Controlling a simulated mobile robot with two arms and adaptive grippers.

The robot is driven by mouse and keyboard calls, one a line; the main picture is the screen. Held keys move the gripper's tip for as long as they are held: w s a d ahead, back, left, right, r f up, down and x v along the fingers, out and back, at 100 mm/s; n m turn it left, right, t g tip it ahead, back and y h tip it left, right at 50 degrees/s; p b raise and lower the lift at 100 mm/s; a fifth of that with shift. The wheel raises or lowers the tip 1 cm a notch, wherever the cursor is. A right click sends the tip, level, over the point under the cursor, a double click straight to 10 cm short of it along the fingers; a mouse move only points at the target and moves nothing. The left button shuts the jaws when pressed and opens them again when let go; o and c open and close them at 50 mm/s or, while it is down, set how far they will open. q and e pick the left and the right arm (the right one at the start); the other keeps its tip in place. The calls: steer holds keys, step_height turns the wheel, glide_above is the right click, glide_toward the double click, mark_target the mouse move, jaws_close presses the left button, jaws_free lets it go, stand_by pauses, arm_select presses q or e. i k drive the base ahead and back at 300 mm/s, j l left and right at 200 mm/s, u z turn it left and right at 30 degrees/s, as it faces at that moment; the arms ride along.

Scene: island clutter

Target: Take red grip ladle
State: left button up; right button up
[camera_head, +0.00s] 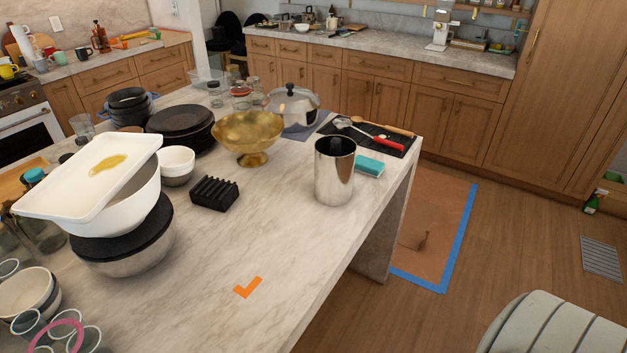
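The ladle with the red grip (388,143) lies on a black mat (398,151) near the far right corner of the marble island. Its grey head (342,123) points to the left and its red grip to the right. A spoon with a wooden handle (390,129) lies behind it on the same mat. Neither of my grippers is in view.
A steel canister (335,172) and a teal sponge (369,166) stand in front of the mat. A gold bowl (248,136), a lidded pot (292,107) and a black rack (214,193) are to the left. The island's front right is clear around an orange mark (247,288).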

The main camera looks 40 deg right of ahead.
mark_target(342, 124)
steer(key=z, duration=1.4)
steer(key=i+l+u, duration=0.3)
steer(key=i+l, duration=0.55)
steer(key=i+j, duration=0.05)
steer(key=i, duration=0.05)
